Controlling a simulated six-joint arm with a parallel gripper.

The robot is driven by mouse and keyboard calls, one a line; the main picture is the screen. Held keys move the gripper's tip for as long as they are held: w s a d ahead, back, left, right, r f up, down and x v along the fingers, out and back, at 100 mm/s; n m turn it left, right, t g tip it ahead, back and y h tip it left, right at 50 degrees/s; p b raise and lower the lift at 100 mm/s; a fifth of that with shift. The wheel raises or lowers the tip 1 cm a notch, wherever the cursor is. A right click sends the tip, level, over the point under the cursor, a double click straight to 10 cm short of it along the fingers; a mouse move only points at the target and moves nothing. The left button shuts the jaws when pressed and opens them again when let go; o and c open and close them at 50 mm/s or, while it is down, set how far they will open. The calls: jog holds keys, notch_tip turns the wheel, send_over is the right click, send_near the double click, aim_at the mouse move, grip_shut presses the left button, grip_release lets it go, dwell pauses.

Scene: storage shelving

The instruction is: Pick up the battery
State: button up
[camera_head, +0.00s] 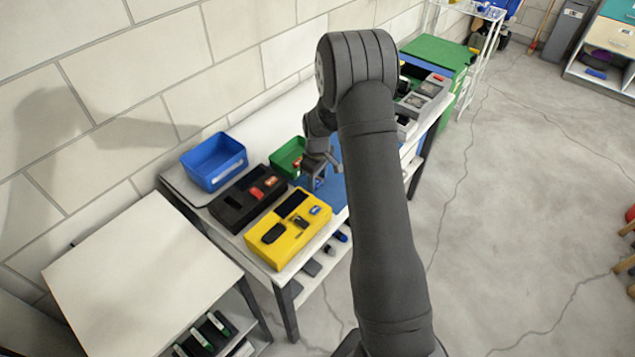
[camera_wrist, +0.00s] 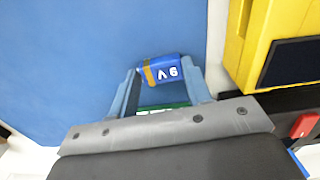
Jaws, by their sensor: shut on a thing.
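The battery (camera_wrist: 162,70) is a small blue block with a gold band and white "9V" lettering, upside down in the wrist view. It sits between the fingertips of my gripper (camera_wrist: 163,84), which is shut on it. I cannot clearly make out the battery in the head view. Whether it touches the mat or hangs above it is hard to tell.
A yellow case (camera_head: 270,256) and a black case (camera_head: 226,212) with small parts stand left of my gripper. A blue bin (camera_head: 213,165) and a green bin (camera_head: 287,157) stand behind. Grey trays (camera_head: 413,102) are further right. An empty white tabletop (camera_head: 140,275) is at front left.

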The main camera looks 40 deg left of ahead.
aim_at(320, 181)
jog(key=shift+r, duration=0.45)
jog(key=r, duration=0.3)
jog(key=shift+w+d+r, duration=0.15)
jog(key=shift+d+r, duration=0.15)
jog(key=shift+r, duration=0.1)
jog(key=w+d+r, duration=0.3)
jog(key=d+r, duration=0.3)
jog(key=d, duration=0.5)
jog(key=w+d+f+m, duration=0.2)
jog(key=d+m, duration=0.4)
jog(key=d, duration=0.5)
jog(key=w+d+f+m, duration=0.3)
jog(key=d+m, duration=0.3)
jog(key=d, duration=0.6)
jog(key=w+d+f+m, duration=0.3)
jog(key=d+m, duration=0.4)
jog(key=d, duration=0.4)
jog(key=shift+d, duration=0.2)
jog(key=shift+d, duration=0.1)
